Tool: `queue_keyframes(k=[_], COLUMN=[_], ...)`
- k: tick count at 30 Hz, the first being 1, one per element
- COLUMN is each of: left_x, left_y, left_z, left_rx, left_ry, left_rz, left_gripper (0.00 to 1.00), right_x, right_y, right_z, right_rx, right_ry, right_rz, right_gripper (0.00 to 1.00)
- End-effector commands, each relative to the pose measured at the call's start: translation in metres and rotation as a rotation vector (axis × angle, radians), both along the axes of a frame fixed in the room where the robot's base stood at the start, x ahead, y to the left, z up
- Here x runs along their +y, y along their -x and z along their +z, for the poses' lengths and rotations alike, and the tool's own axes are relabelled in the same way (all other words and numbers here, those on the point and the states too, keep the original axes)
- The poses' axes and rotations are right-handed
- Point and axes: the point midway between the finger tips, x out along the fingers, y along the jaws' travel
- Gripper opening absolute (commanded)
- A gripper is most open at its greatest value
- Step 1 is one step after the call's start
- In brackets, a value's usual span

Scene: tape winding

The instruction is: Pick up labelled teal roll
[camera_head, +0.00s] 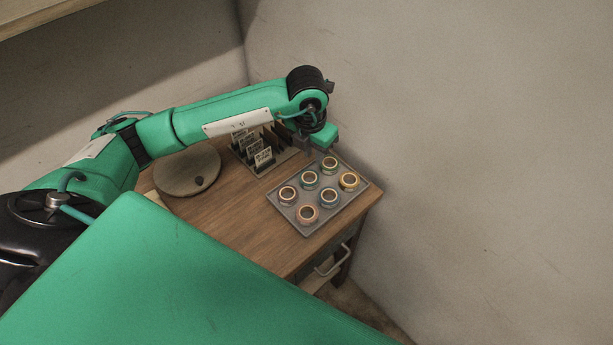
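A grey tray (335,219) on the wooden table holds several tape rolls. The far roll (329,166) looks teal-green at its rim, and others with pale or teal-like rims sit at the middle right (326,197), far left (309,180) and left (287,195). Labels on the rolls are too small to read, so I cannot tell which is the labelled teal one. My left gripper (320,150) points down over the tray's far edge, close to the far roll. Its fingertips are too small and partly hidden to show whether it is open or holds anything. My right gripper is not in view.
A yellow roll (349,181) and an orange-pink roll (307,215) share the tray. A rack with dark-lettered cards (263,157) stands left of the tray, and a round wooden disc (187,171) with a dark knob lies further left. Walls stand close behind and right.

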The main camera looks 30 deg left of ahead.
Motion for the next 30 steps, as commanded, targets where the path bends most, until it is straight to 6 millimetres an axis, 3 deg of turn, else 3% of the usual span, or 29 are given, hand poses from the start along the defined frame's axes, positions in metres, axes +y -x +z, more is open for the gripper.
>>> queue_keyframes(k=[12,23,30], left_x=[0.001,0.0,-0.001], left_y=[-0.008,-0.011,-0.016], left_z=[-0.068,-0.095,-0.126], left_rx=[0.004,0.005,0.003], left_ry=[-0.012,-0.01,-0.01], left_rz=[0.004,0.003,0.002], left_gripper=[0.21,0.21,0.21], right_x=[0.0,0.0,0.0], right_y=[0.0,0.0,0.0], right_z=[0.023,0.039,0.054], right_rx=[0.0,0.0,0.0], right_ry=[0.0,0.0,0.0], right_rz=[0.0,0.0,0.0], right_gripper=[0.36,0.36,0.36])
